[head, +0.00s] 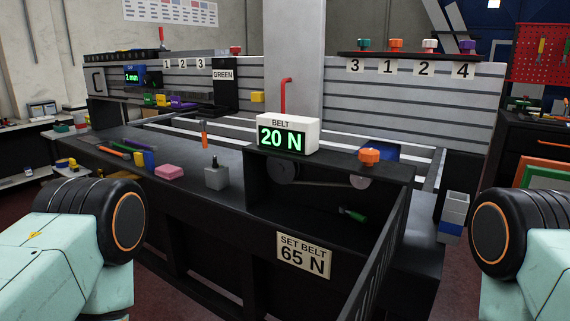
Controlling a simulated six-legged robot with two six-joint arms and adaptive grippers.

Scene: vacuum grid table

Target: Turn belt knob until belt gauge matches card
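The belt gauge (287,135) is a white box labelled BELT, and its green display reads 20 N. The card (304,255) on the front of the table reads SET BELT 65 N. An orange knob (369,156), which looks like the belt knob, sits on the black ledge to the right of the gauge. Below it, a belt wheel (283,171) shows inside the open recess. Parts of my two arms show at the lower left and lower right edges, away from the knob. Neither gripper's fingers are in view.
The table's left top holds a pink block (169,172), a grey block with a black peg (216,175) and several coloured tools. A green-handled tool (352,214) lies in the recess. A black slatted guard (381,255) stands at the right front. Numbered knobs line a back shelf (405,55).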

